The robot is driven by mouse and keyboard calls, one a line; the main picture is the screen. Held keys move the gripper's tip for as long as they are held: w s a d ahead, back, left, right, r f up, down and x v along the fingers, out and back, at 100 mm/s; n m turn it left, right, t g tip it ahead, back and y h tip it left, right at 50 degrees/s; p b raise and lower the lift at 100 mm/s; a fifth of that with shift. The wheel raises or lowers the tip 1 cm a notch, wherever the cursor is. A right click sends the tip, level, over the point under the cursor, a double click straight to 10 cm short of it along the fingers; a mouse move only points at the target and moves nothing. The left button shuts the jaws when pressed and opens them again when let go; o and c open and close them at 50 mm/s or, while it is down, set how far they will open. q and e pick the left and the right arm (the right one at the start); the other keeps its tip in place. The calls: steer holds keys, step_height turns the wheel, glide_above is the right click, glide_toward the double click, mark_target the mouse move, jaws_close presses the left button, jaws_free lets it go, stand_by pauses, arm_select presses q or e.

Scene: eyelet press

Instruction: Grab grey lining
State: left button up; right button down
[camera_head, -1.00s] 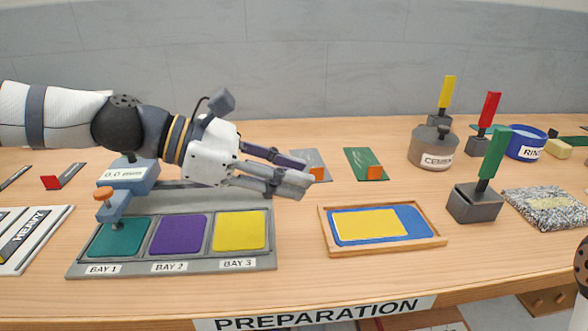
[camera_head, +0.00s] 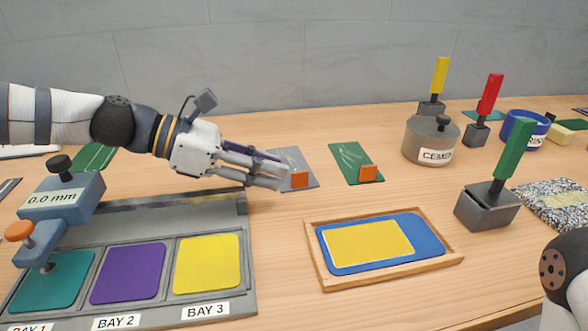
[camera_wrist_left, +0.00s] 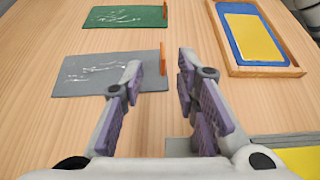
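The grey lining (camera_head: 296,162) is a flat dark-grey sheet with pale scribbles and an upright orange tab (camera_head: 300,180) at its near edge. It lies on the table behind and left of the framed tray. My left gripper (camera_head: 281,175) reaches in from the left, its fingers overlapping the lining's left side in the head view. In the left wrist view the gripper (camera_wrist_left: 159,72) is open and empty. The grey lining (camera_wrist_left: 95,76) lies beyond and left of the fingers, with its orange tab (camera_wrist_left: 163,58) between the fingertips. My right gripper is out of view.
A green sheet (camera_head: 350,155) with its own orange tab lies right of the grey one. A wooden tray (camera_head: 315,262) holds blue and yellow pieces. The bay board (camera_head: 215,307) is front left. A cement pot (camera_head: 420,140) and tool blocks stand at right.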

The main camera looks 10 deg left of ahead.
mark_target(290, 188)
arm_select(q)
steer(key=x, duration=0.4)
steer(key=shift+d+b, duration=0.25)
steer(key=shift+b, duration=0.1)
steer(key=shift+r, duration=0.15)
jaws_close()
steer(key=shift+s, duration=0.1)
